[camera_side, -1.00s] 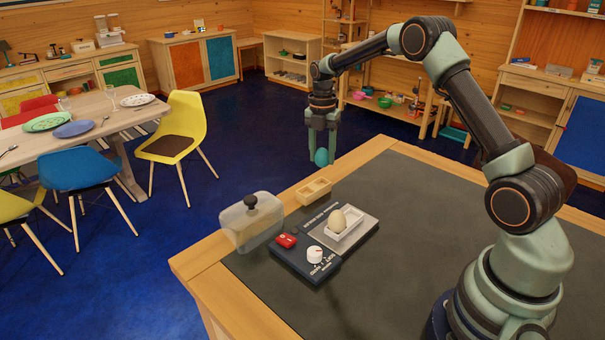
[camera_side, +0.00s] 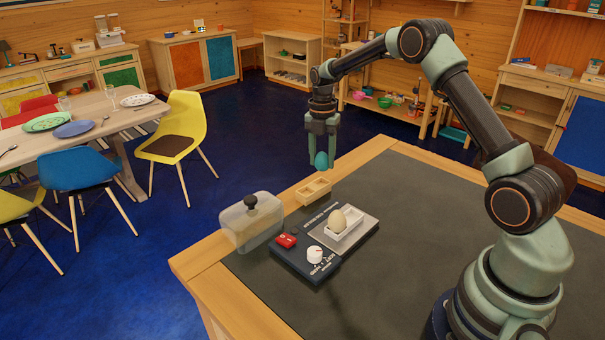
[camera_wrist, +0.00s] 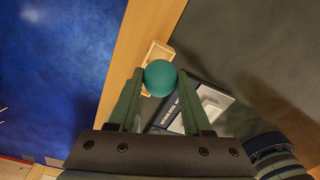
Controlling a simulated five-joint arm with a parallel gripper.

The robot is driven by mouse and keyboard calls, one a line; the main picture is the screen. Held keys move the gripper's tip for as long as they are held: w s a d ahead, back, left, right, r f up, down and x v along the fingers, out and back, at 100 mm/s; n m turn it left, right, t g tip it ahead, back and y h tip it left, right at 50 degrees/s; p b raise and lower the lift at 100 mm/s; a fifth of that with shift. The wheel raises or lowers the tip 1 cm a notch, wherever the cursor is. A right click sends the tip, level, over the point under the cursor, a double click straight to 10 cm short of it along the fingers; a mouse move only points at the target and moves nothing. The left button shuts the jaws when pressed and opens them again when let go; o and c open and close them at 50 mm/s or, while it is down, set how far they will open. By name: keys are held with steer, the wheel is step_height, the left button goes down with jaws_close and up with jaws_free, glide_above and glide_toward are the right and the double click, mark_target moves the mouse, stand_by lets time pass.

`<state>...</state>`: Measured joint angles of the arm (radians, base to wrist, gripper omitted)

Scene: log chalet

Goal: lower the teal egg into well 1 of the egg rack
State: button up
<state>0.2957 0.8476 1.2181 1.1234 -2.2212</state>
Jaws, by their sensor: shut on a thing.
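My gripper (camera_side: 321,152) is shut on the teal egg (camera_side: 321,160) and holds it in the air near the far edge of the table, fingers pointing down. In the wrist view the teal egg (camera_wrist: 160,77) sits between the fingertips. The egg rack (camera_side: 313,191) is a small pale wooden block with two wells on the table, below the egg in the side view. In the wrist view the rack (camera_wrist: 154,52) is partly hidden behind the egg. I cannot tell which well is well 1.
A dark boiler base or scale (camera_side: 318,262) with a red switch and white knob holds a cream egg (camera_side: 338,221) in a white tray. A clear lid (camera_side: 251,222) with a black knob stands at the table's left edge. The dark mat (camera_side: 440,230) is clear on the right.

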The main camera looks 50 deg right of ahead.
mark_target(314, 191)
steer(key=shift+f, duration=2.35)
stand_by(1.6)
steer(key=o, duration=0.8)
steer(key=shift+o, duration=0.2)
